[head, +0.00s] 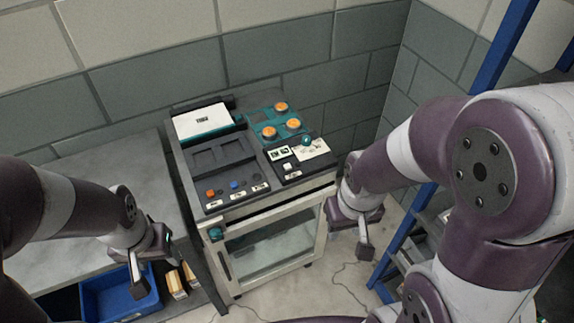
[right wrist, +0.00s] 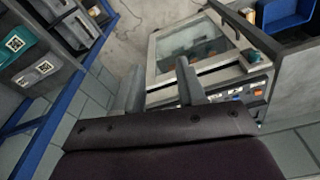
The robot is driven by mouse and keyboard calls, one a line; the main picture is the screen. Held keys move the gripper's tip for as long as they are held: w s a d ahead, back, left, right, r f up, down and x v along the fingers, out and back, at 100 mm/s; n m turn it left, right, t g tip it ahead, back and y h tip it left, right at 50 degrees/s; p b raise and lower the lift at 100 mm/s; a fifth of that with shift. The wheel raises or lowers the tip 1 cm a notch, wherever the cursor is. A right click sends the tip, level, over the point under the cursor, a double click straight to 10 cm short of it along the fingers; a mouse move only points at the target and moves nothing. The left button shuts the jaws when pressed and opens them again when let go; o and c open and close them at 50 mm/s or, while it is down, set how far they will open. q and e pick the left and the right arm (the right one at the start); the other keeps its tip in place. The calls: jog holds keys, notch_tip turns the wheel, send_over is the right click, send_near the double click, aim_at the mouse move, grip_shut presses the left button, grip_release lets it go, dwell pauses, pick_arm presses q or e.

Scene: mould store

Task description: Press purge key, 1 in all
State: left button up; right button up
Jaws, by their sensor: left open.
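The machine's control console (head: 240,150) stands on a glass-fronted cabinet at the centre of the head view. A white key (head: 287,167) sits on the right panel. The labels are too small to read, so I cannot tell which is the purge key. My left gripper (head: 158,268) is open, low at the console's left front. My right gripper (head: 350,228) is open and empty, right of the cabinet, its fingers (right wrist: 160,90) apart and touching no key.
Several orange round buttons (head: 293,124) and a teal knob (head: 306,140) are on the console's back and right. A grey bench (head: 110,190) stands left, with a blue bin (head: 118,298) below. A blue-framed rack (head: 400,245) stands right. A cable lies on the floor.

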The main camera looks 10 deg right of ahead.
grip_shut()
dwell(1.4)
